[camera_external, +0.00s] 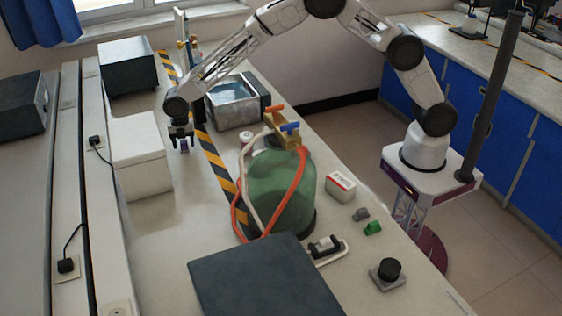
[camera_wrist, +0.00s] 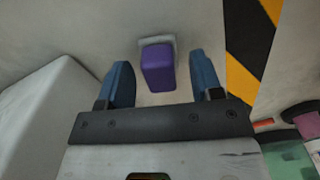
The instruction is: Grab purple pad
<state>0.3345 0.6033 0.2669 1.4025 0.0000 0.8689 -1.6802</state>
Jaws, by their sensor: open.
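The purple pad (camera_wrist: 158,68) is a small purple block, with a pale grey piece behind its far end. In the wrist view it lies between and slightly beyond the two blue fingers of my gripper (camera_wrist: 163,85), with a gap on each side. In the external view my gripper (camera_external: 182,140) points down over the bench beside the white box. A small purple patch of the pad (camera_external: 184,146) shows there, partly hidden by the fingers. My gripper is open and holds nothing. How far the fingertips are above the bench is hard to tell.
A white box (camera_external: 140,155) stands close to the left of my gripper. A water-filled container (camera_external: 234,103) stands to the right, past a yellow-black strip (camera_external: 212,155). A green bottle (camera_external: 278,185) with red tubing and a dark box (camera_external: 127,66) are further off.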

